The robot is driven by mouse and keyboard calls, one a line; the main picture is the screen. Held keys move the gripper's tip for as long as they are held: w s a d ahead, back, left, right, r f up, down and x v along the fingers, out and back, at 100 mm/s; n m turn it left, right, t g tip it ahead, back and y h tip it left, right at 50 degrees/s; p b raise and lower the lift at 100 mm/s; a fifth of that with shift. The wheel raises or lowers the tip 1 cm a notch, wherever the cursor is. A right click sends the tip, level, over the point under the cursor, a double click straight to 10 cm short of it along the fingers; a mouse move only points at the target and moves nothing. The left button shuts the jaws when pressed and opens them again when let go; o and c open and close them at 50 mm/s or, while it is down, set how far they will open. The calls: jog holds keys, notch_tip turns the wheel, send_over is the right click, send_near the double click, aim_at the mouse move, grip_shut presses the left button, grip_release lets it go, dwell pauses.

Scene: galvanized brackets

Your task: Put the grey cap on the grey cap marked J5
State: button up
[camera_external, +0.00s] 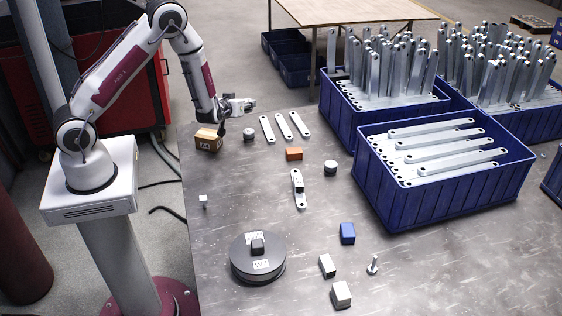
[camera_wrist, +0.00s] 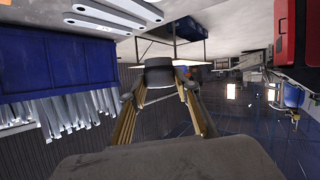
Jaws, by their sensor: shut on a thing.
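My gripper (camera_external: 238,106) is stretched out sideways above the far left part of the table, its fingers pointing right. In the wrist view its two fingers (camera_wrist: 160,98) are closed on a dark grey cap (camera_wrist: 159,74), held clear of the table. Two short grey round caps stand on the table: one (camera_external: 249,135) just below my gripper in the picture, the other (camera_external: 330,168) farther right, beyond the orange block. Any marking on them is too small to read, so I cannot tell which is J5.
Blue bins of galvanized brackets (camera_external: 425,205) stand at the right. Loose brackets (camera_external: 298,190), a cardboard box (camera_external: 208,141), an orange block (camera_external: 294,154), a blue block (camera_external: 347,233) and a large dark disc (camera_external: 240,268) lie on the table. The table's left middle is mostly clear.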

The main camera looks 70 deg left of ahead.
jog(key=shift+f, duration=2.5)
jog(key=shift+f, duration=0.1)
jog(key=shift+f, duration=2)
jog(key=o, duration=1.1)
jog(key=shift+f, duration=0.1)
jog(key=shift+o, duration=0.2)
jog(key=v, duration=1.2)
